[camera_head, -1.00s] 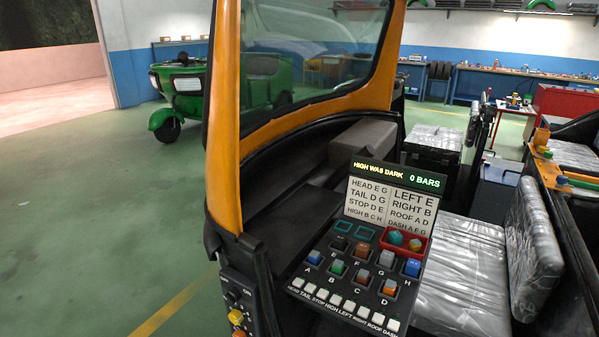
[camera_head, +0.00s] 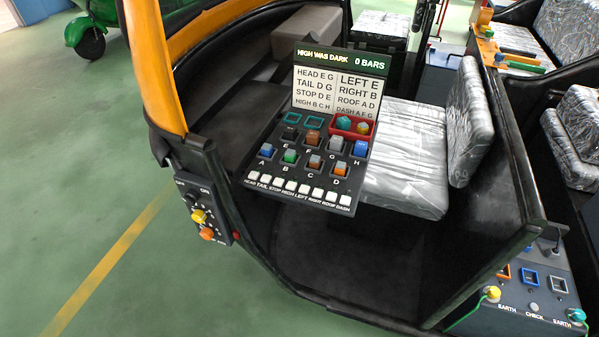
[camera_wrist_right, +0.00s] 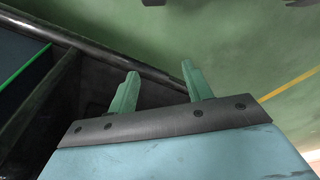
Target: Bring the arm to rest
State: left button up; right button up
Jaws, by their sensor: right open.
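My right gripper (camera_wrist_right: 158,90) shows in the right wrist view. Its two green fingers stand apart with nothing between them. Beyond them are a dark edge of the vehicle and the green floor. Neither gripper shows in the head view. The panel (camera_head: 325,185) with lettered slots A to H stands in the black and orange rickshaw (camera_head: 165,70).
Silver-covered seats (camera_head: 408,150) stand right of the panel. A switch box (camera_head: 203,212) with yellow and orange knobs is on the rickshaw's side. A grey box (camera_head: 535,300) with EARTH and CHECK labels is at lower right. Green floor (camera_head: 60,190) with a yellow line is clear at left.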

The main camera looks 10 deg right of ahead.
jog(key=s+d+f+g, duration=0.1)
jog(key=s+d+f, duration=0.1)
jog(key=s+f, duration=0.8)
jog(key=s, duration=0.3)
jog(key=shift+s+d+f, duration=0.15)
jog(key=shift+d+f, duration=0.05)
